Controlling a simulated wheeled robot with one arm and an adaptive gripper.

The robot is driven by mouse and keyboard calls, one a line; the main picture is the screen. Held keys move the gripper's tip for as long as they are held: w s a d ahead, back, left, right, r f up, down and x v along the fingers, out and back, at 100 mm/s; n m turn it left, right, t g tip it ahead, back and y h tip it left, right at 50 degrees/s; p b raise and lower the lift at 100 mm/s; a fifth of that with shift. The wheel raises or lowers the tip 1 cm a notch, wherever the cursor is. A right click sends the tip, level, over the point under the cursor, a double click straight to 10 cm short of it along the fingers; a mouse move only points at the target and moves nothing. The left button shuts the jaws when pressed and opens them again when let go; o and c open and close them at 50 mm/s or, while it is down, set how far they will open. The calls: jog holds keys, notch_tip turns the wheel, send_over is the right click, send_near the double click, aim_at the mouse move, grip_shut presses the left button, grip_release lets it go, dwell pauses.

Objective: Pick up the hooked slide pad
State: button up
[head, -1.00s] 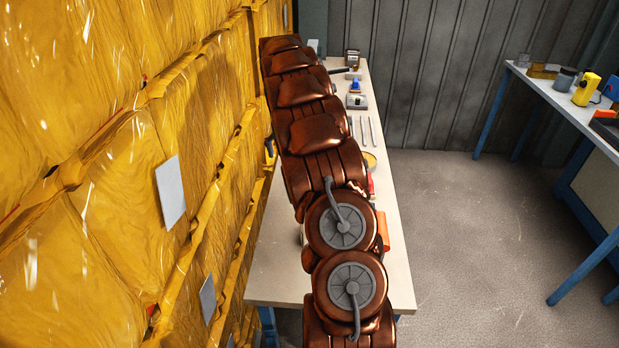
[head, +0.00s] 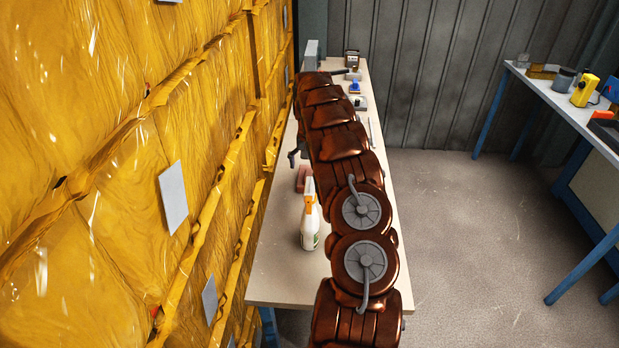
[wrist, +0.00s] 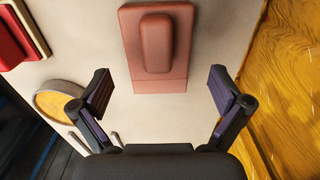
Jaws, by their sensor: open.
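A brick-red flat pad with a raised rounded grip, which looks like the slide pad (wrist: 157,45), lies on the pale table top in the wrist view. I cannot make out a hook on it. In the head view it shows partly as a reddish block (head: 302,178) left of my arm. My gripper (wrist: 161,88) is open and empty. Its two dark fingers are spread wide, above the table, and the pad lies ahead of the gap between them. In the head view my arm covers most of the gripper.
A white spray bottle with an orange head (head: 310,225) stands near the pad. A round yellow-topped tin (wrist: 62,101) and a red-and-cream object (wrist: 18,38) lie left in the wrist view. Yellow wrapped stacks (head: 110,150) line the table's left side.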

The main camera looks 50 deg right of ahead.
aim_at(309, 171)
jog(key=shift+s+f+p, duration=0.15)
jog(key=shift+f+p, duration=0.6)
jog(key=shift+f, duration=1.2)
jog(key=shift+c, duration=0.4)
jog(key=c, duration=0.8)
